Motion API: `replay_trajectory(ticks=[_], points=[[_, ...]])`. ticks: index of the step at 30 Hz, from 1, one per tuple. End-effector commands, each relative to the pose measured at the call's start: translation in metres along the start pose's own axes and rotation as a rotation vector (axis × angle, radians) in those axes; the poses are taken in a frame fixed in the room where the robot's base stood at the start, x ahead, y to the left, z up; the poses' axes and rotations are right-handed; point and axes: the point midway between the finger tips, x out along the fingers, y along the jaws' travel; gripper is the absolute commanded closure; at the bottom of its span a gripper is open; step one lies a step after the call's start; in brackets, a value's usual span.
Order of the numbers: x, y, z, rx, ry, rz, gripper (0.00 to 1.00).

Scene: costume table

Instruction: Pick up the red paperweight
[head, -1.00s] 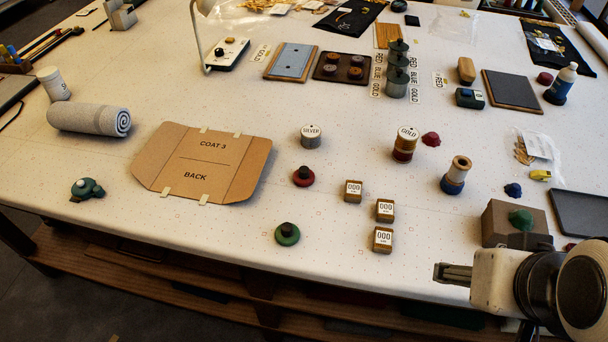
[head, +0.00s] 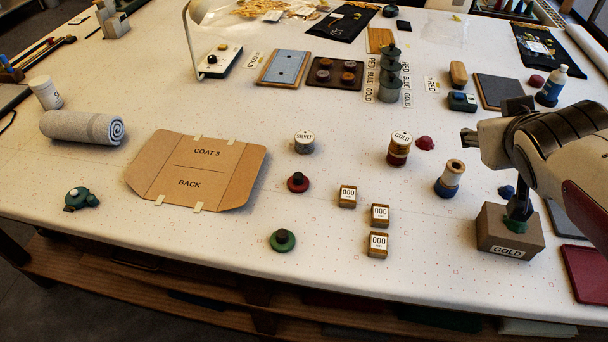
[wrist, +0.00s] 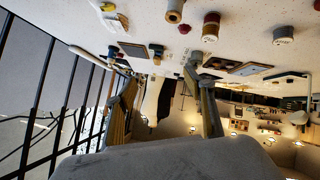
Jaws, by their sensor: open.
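A similar green paperweight (head: 283,241) stands nearer the front edge. My gripper (head: 467,137) is at the right, above the table and well apart from the red paperweight. In the wrist view my gripper (wrist: 155,70) has its two fingers spread with nothing held between them. I cannot make out the red paperweight in the wrist view.
Small wooden blocks labelled 000 (head: 378,245) stand right of the paperweights. The COAT 3 card (head: 197,170) lies left. Bare table surrounds the red paperweight.

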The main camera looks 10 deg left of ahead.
Motion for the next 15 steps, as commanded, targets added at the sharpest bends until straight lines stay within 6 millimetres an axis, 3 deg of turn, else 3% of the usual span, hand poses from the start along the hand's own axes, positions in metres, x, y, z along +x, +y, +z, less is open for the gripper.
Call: replay_trajectory(ticks=[8,15], points=[[0.049,-0.019,-0.058,-0.132,0.154,-0.060,0.46],[0.085,-0.055,-0.094,-0.242,0.274,-0.168,0.46]])
